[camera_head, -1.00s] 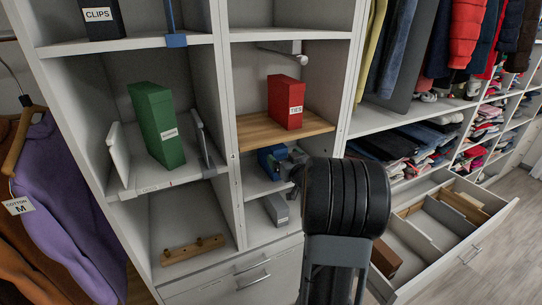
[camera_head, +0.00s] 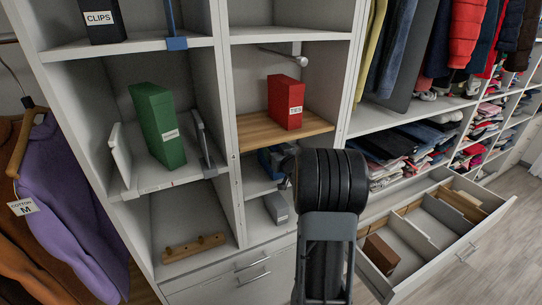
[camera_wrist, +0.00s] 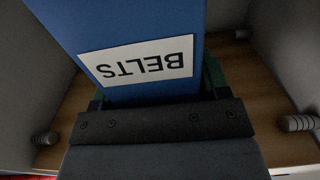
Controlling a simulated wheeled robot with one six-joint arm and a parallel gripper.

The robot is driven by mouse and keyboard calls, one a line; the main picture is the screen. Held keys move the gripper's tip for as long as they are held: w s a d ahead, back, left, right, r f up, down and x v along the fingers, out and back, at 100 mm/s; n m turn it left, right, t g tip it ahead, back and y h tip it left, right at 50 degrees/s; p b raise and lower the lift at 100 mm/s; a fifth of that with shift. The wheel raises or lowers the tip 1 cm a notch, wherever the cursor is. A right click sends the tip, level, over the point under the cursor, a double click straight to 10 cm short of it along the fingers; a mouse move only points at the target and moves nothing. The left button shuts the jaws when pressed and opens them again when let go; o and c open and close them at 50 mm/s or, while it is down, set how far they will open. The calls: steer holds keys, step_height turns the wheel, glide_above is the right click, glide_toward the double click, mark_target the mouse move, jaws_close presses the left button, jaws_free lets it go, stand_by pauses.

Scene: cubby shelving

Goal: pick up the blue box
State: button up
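The blue box (camera_head: 268,161) stands in the small cubby under the wooden shelf, partly hidden by my arm in the head view. In the wrist view the blue box (camera_wrist: 150,22) fills the upper middle, with a white BELTS label upside down. My gripper (camera_wrist: 155,92) is close in front of it. Dark green finger parts show at both sides of the box, which sits slightly askew between them. Finger contact cannot be made out. The fingertips are hidden in the head view.
A red box (camera_head: 286,103) stands on the wooden shelf (camera_head: 262,133) above. A green box (camera_head: 158,125) stands in the left cubby. A grey box (camera_head: 277,208) lies in the cubby below. The drawer (camera_head: 440,248) at right is open. Cubby walls are close on both sides.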

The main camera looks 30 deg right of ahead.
steer(key=c, duration=0.8)
steer(key=shift+o, duration=0.2)
steer(key=shift+r, duration=0.25)
